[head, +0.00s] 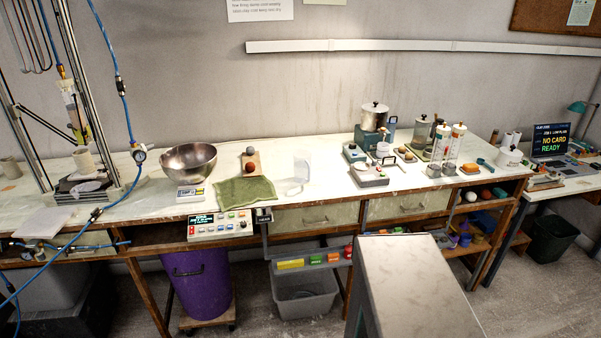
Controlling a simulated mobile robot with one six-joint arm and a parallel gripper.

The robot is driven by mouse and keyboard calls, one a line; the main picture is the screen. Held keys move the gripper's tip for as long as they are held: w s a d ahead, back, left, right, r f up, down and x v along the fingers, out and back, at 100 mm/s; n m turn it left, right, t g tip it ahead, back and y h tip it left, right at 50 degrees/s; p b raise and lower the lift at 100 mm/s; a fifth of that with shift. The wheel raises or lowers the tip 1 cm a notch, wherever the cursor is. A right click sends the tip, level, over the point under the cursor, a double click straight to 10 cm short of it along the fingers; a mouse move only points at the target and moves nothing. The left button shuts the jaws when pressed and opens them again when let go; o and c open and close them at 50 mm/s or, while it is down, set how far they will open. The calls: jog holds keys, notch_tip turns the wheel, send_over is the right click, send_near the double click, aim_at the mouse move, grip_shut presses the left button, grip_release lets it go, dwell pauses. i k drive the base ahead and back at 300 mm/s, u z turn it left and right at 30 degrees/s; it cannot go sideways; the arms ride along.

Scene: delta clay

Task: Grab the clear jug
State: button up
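The clear jug (302,168) stands upright on the long white workbench (325,205), near the middle of the head view. It is see-through and faint against the pale wall and bench top. A handle seems to show at its lower left. It looks empty, though this is hard to tell. A folded green cloth (245,191) lies just to its left, and open bench top lies to its right. My gripper is not in view.
A metal bowl (188,162) on a scale and a board with two balls (250,166) stand left of the jug. Several devices, a steel pot (374,116) and clear cylinders (453,150) stand to the right. A pale marbled surface (410,280) rises in front.

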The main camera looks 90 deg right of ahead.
aim_at(302, 159)
jog(key=u, duration=0.3)
jog(key=k, duration=0.45)
jog(key=z, duration=1.1)
jog(key=i, duration=0.5)
jog(key=u, duration=0.1)
